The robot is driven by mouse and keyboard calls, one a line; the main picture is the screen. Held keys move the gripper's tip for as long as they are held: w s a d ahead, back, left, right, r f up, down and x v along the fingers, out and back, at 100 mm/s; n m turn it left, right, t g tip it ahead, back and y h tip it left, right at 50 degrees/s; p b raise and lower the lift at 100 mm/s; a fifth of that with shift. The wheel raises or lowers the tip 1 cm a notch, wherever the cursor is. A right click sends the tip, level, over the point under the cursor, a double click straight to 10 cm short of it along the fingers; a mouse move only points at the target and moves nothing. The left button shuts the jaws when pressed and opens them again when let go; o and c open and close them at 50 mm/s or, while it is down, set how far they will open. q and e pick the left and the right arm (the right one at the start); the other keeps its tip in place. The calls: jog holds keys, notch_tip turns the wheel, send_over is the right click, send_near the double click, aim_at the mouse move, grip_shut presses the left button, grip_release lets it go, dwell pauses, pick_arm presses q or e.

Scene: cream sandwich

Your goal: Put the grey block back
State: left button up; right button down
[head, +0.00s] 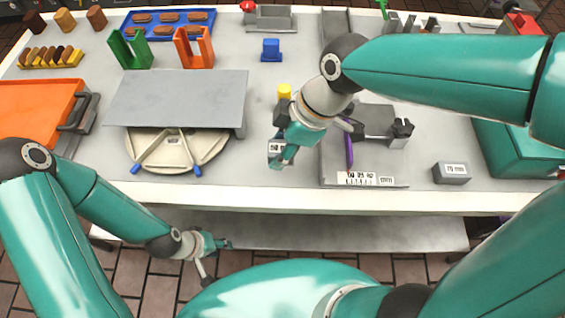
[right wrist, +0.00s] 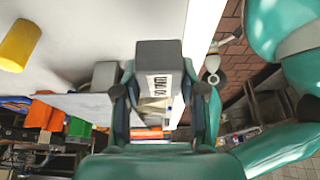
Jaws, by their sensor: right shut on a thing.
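A grey block (head: 276,147) with a white label is between the fingers of my right gripper (head: 284,150), near the front of the table. In the right wrist view the same block (right wrist: 158,54) sits between the two fingertips of the right gripper (right wrist: 160,92), its label facing the camera. I cannot tell how high it is above the table. A second grey block (head: 452,173), labelled 70 mm, stands at the front right of the table. My left gripper (head: 217,262) is open and empty, low in front of the table.
A grey fixture plate (head: 335,168) with a number scale and a purple-handled tool (head: 349,150) lies right of the held block. A yellow cylinder (head: 284,92) stands behind. A round cream plate (head: 205,150) under a grey sheet (head: 175,95) is left. Bare table lies between.

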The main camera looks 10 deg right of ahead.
aim_at(275, 172)
jog(key=shift+f, duration=3.1)
jog(key=shift+f+b, duration=0.15)
jog(key=shift+b, duration=0.2)
jog(key=c, duration=0.7)
grip_release()
jog(key=shift+o, duration=0.2)
jog(key=shift+d+r, duration=0.2)
jog(key=shift+r, duration=0.5)
jog(key=p+v, duration=0.1)
jog(key=v, duration=1)
jog(key=shift+s+d+f, duration=0.1)
jog(key=shift+s, duration=0.1)
